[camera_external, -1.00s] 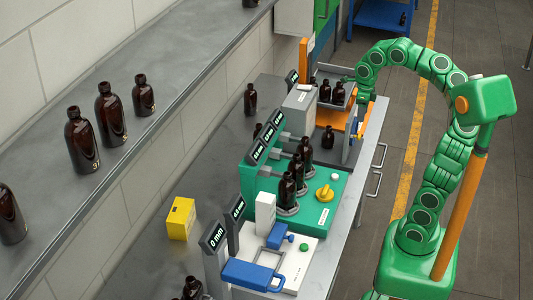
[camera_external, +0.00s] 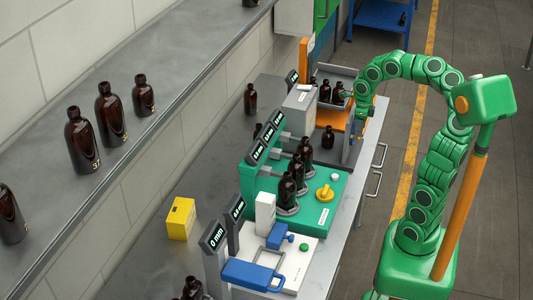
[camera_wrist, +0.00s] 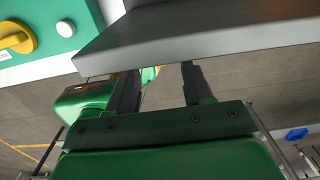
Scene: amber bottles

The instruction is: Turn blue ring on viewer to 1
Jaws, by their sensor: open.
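I cannot make out a viewer with a blue ring in either view. My gripper (camera_external: 357,128) is at the far right side of the bench, beside an orange station (camera_external: 336,116); its fingers are hard to see there. In the wrist view my gripper (camera_wrist: 158,72) shows two dark fingers, spread apart, with nothing held between them. Their tips reach the lower edge of a grey slab (camera_wrist: 205,38), which hides what lies beyond. Whether the fingers touch the slab I cannot tell.
A green station with a yellow knob (camera_external: 324,193) and several amber bottles stands mid-bench; its knob also shows in the wrist view (camera_wrist: 17,38). A white station with a blue handle (camera_external: 250,275) is in front. A grey box (camera_external: 299,106) stands behind. The floor at right is open.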

